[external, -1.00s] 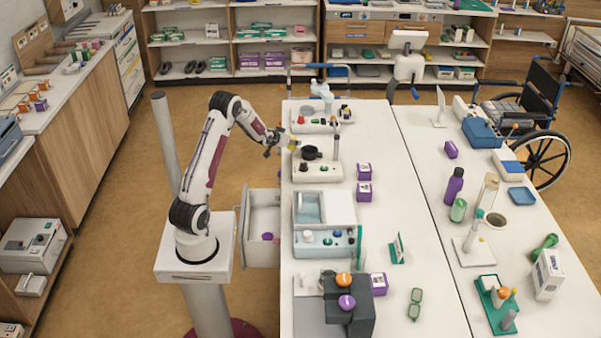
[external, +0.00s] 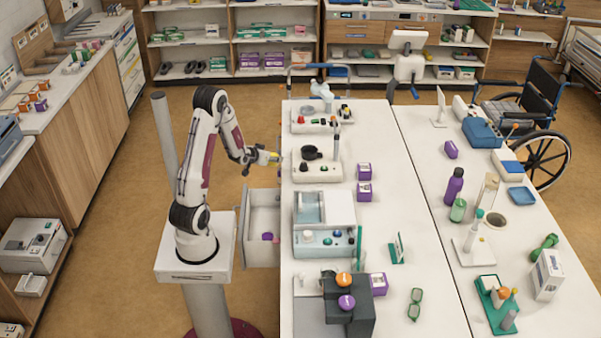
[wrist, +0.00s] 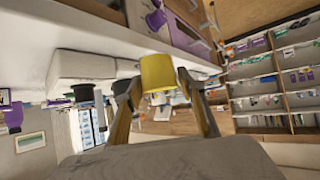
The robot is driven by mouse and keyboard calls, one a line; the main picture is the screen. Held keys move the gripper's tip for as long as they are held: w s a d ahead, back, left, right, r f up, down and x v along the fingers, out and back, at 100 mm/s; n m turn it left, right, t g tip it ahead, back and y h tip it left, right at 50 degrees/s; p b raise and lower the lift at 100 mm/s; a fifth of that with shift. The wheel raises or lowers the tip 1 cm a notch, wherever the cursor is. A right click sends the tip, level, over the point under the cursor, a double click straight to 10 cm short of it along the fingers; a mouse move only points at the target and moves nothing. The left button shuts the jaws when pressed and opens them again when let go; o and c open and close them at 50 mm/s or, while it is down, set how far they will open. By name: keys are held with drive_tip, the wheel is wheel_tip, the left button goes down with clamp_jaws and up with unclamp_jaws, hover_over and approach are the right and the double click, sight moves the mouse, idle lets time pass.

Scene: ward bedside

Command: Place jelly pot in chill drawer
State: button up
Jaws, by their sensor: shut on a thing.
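My gripper (external: 262,157) is shut on a yellow pot, likely the jelly pot (wrist: 157,72), which sits between the two fingers in the wrist view. In the external view the gripper points right, just left of the table edge, above and beyond the open drawer. The pot is small there and partly hidden by the fingers. The chill drawer (external: 262,205) is a pale drawer pulled out to the left of the table, open at the top. A small purple item (external: 267,237) lies inside it near the front end.
The white table (external: 375,240) carries a cooler-like unit (external: 325,240), a device with a black cup (external: 312,153) and several purple boxes (external: 364,191) near its left side. The drawer's far part looks clear. Open floor lies left of my arm.

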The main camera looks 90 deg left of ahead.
sight(271, 164)
drive_tip(key=shift+s+d, duration=0.5)
drive_tip(key=shift+d, duration=0.25)
drive_tip(key=shift+s+d, duration=0.5)
drive_tip(key=shift+d, duration=0.25)
drive_tip(key=shift+s+d, duration=0.5)
drive_tip(key=shift+d, duration=0.25)
drive_tip(key=shift+w+f, duration=0.1)
drive_tip(key=shift+w, duration=0.05)
drive_tip(key=shift+w+a+f+n+g, duration=0.25)
drive_tip(key=shift+w+f+n+g, duration=0.05)
drive_tip(key=shift+w+f+n, duration=0.1)
drive_tip(key=s+d+f+n+g+y, duration=0.1)
drive_tip(key=s+d+f+n+g, duration=0.1)
drive_tip(key=f, duration=0.5)
drive_tip(key=s+d+f+n+g+y, duration=0.1)
drive_tip(key=d+f+n+g, duration=0.2)
drive_tip(key=f, duration=0.4)
drive_tip(key=shift+s+d+f+n+g, duration=0.3)
drive_tip(key=shift+s+d+f+n, duration=0.05)
drive_tip(key=shift+d+n, duration=0.15)
